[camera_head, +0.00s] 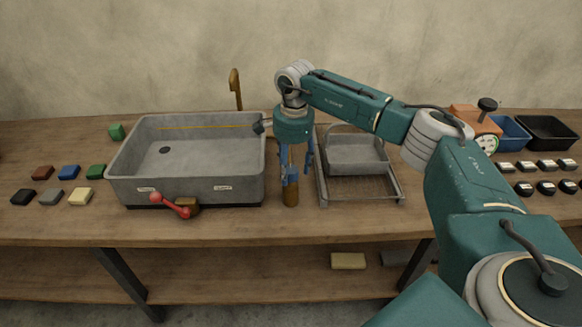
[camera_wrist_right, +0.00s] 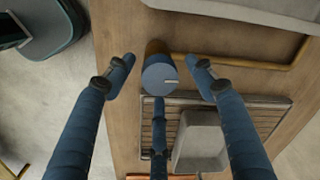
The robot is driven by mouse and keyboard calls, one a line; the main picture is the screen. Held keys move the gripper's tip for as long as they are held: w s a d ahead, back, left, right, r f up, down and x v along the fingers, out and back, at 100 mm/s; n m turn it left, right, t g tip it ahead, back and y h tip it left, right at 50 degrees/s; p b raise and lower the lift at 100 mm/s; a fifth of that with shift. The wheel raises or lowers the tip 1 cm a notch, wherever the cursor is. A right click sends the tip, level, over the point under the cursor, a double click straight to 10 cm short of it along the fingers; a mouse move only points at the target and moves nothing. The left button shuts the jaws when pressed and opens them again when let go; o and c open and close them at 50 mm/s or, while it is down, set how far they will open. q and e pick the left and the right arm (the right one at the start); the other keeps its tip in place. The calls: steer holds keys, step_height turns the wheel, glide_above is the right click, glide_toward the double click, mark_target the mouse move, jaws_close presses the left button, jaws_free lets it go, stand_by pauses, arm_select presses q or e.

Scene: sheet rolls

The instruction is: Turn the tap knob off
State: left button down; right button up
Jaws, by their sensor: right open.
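The tap knob (camera_head: 291,197) is a short upright brown cylinder on the bench, just right of the grey sink. The brass tap spout (camera_head: 236,88) stands behind the sink. My left gripper is out of view.
A wire rack (camera_head: 385,195) with a grey tub (camera_head: 357,155) stands right of the knob. Coloured blocks (camera_head: 68,172) lie at left. A blue bin (camera_head: 512,132) is at far right.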

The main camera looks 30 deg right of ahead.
mark_target(293, 171)
step_height(293, 171, up, 12)
steer(key=shift+s, duration=0.35)
stand_by(0.5)
